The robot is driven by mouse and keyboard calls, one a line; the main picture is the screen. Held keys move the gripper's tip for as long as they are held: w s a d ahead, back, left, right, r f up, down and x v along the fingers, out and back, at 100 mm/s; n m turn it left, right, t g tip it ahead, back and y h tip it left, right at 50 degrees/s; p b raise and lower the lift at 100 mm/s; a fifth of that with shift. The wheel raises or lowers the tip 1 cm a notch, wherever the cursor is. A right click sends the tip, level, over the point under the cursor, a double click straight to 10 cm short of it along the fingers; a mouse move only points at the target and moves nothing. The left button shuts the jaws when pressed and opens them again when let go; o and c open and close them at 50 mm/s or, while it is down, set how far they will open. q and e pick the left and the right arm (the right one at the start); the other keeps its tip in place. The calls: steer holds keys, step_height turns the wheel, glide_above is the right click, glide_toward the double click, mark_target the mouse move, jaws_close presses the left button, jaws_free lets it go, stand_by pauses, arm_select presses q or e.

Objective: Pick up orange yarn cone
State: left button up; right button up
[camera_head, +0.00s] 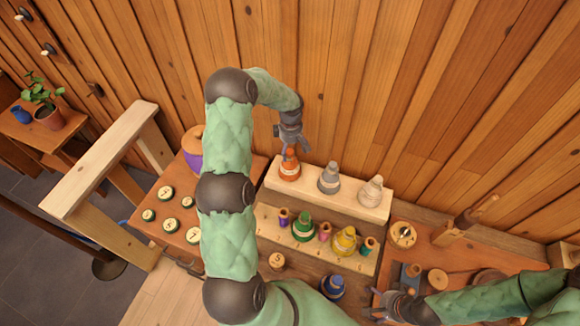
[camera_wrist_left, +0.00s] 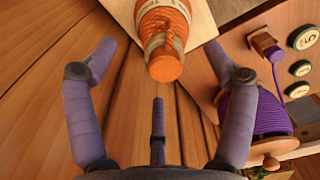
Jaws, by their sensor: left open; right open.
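The orange yarn cone (camera_head: 290,170) stands at the left end of the pale upper wooden shelf (camera_head: 333,198), with a paper label around it. In the left wrist view the orange cone (camera_wrist_left: 163,28) is at the top centre, its narrow tip pointing toward the gripper. My left gripper (camera_head: 291,146) is open just above the cone's tip. In the left wrist view its fingers (camera_wrist_left: 160,62) spread left and right of the tip, with clear gaps to the sides. My right gripper (camera_head: 378,305) is open and empty at the lower right, away from the cone.
A grey cone (camera_head: 329,179) and a cream cone (camera_head: 371,191) stand right of it on the shelf. Green (camera_head: 303,226) and yellow (camera_head: 344,241) cones and small spools stand on a lower step. Purple yarn (camera_wrist_left: 252,115) lies beside the left gripper. A plank wall rises behind.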

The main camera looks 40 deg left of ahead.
mark_target(290, 156)
arm_select(q)
steer(key=f, duration=0.4)
steer(key=shift+s+f, duration=0.15)
steer(key=shift+s, duration=0.1)
jaws_close()
